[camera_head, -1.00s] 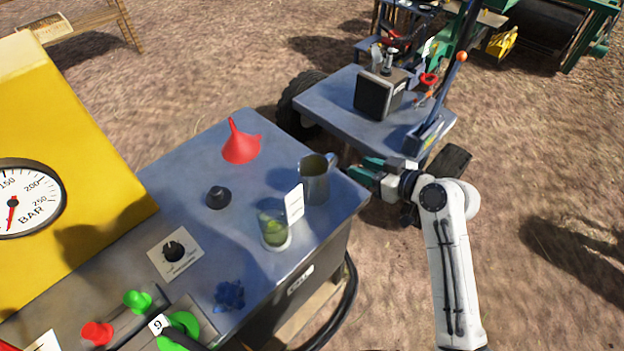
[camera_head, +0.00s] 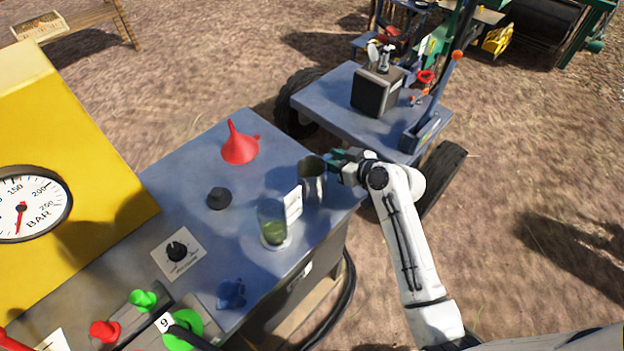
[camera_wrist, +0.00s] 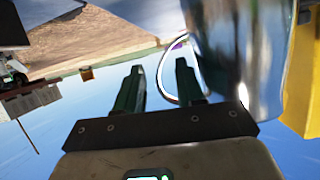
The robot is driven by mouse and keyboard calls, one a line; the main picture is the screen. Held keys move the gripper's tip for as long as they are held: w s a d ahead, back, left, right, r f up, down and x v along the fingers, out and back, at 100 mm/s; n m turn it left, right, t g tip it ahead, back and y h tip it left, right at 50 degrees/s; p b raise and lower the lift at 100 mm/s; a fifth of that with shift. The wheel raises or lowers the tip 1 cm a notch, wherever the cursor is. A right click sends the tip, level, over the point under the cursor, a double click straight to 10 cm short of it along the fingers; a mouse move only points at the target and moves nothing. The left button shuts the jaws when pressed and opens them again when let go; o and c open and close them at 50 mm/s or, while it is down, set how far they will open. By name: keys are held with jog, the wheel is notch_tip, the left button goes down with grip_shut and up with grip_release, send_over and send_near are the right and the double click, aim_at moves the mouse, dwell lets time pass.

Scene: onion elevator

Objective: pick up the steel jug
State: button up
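The steel jug (camera_head: 311,186) stands upright on the blue-grey bench top (camera_head: 190,165), near its right edge. My gripper (camera_head: 338,158) is at the jug's upper right, on its handle side. In the wrist view the shiny jug body (camera_wrist: 240,55) fills the upper right, with its thin curved handle (camera_wrist: 161,72) to the left. My gripper's two dark fingers (camera_wrist: 160,66) are apart. The handle's outer curve shows between them, and the right finger overlaps the handle loop. I cannot tell whether either finger touches the handle.
A glass (camera_head: 273,226) with green contents and a white card (camera_head: 293,204) stand close by the jug. A red funnel (camera_head: 239,147) and a black knob (camera_head: 218,197) are farther left. A blue cart (camera_head: 350,112) stands behind the bench, carrying a dark box (camera_head: 377,93).

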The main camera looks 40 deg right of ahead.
grip_shut()
dwell(0.6)
